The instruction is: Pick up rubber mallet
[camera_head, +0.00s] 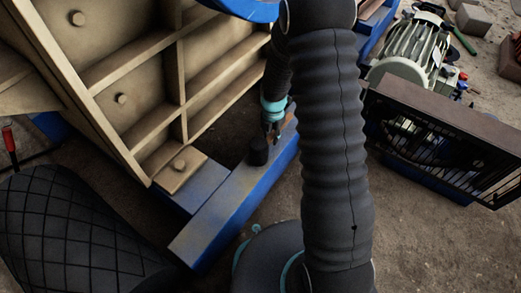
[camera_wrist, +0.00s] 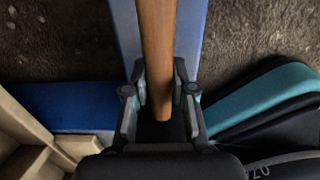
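The rubber mallet's black head (camera_head: 258,151) rests on a blue beam (camera_head: 222,205), just in front of my gripper (camera_head: 272,132). Part of its brown wooden handle shows behind the gripper, toward the arm. In the wrist view the handle (camera_wrist: 158,45) runs from the top edge down between the two fingers of my gripper (camera_wrist: 159,72). The fingertips are close to both sides of the handle. I cannot tell whether they touch it. The mallet head is not clear in the wrist view; the area below the handle's lower end is dark.
A large beige ribbed machine frame (camera_head: 218,70) stands close to the left of the gripper. A grey-green motor (camera_head: 412,52) and a dark grated box (camera_head: 440,130) are at the right. Bare brown ground (camera_head: 430,235) lies at the lower right.

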